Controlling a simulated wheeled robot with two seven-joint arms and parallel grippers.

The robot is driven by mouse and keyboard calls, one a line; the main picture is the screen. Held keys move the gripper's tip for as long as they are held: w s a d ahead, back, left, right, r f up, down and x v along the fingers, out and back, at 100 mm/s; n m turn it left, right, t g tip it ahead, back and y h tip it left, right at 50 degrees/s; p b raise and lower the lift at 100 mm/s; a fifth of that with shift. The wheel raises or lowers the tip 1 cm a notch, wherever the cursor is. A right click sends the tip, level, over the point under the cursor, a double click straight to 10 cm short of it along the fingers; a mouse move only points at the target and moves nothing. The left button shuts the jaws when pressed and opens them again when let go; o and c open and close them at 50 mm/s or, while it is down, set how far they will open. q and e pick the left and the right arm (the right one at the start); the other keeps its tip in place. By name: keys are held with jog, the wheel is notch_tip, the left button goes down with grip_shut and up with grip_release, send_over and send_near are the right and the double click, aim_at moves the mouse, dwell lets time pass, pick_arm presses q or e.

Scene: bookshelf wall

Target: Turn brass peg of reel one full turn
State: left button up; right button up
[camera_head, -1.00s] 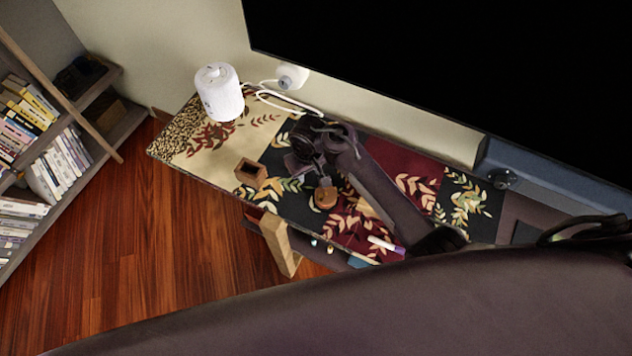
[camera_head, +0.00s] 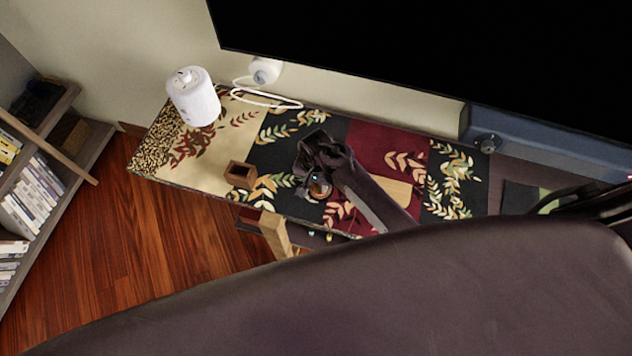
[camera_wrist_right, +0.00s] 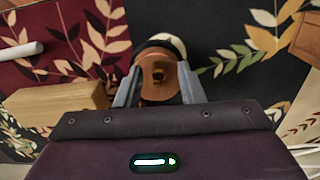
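The reel (camera_head: 319,188) is a small round orange-brown wooden thing on the patterned runner. It also shows in the right wrist view (camera_wrist_right: 155,58), with a pale rounded part behind it and a small dark spot on its face. I cannot make out a separate brass peg. My right gripper (camera_head: 312,176) is down at the reel, partly covering it in the head view. In the right wrist view its two grey fingers (camera_wrist_right: 159,80) are spread, one on each side of the reel's lower part. I cannot tell whether they touch it. My left gripper is not in view.
A small open wooden box (camera_head: 240,174) stands left of the reel. A white cylinder (camera_head: 193,97) stands farther left with a cable behind. A wooden block (camera_wrist_right: 58,103) and a white marker (camera_wrist_right: 20,51) lie nearby. A dark screen (camera_head: 420,60) hangs behind the narrow table.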

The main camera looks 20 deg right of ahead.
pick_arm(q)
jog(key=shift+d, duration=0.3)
pick_arm(e)
grip_shut()
jog(key=shift+w+a+r+m+p, duration=0.1)
jog(key=shift+m+p, duration=0.25)
jog(key=shift+m, duration=0.2)
jog(key=shift+a+m+p, duration=0.1)
jog(key=shift+m+p, duration=0.2)
jog(key=shift+m, duration=0.25)
jog(key=shift+w+m, duration=0.25)
jog(key=shift+m, duration=0.85)
jog(key=shift+w+m+p, duration=0.1)
jog(key=shift+m+p, duration=0.2)
jog(key=shift+m, duration=0.3)
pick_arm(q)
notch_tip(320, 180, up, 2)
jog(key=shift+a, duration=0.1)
pick_arm(e)
grip_release()
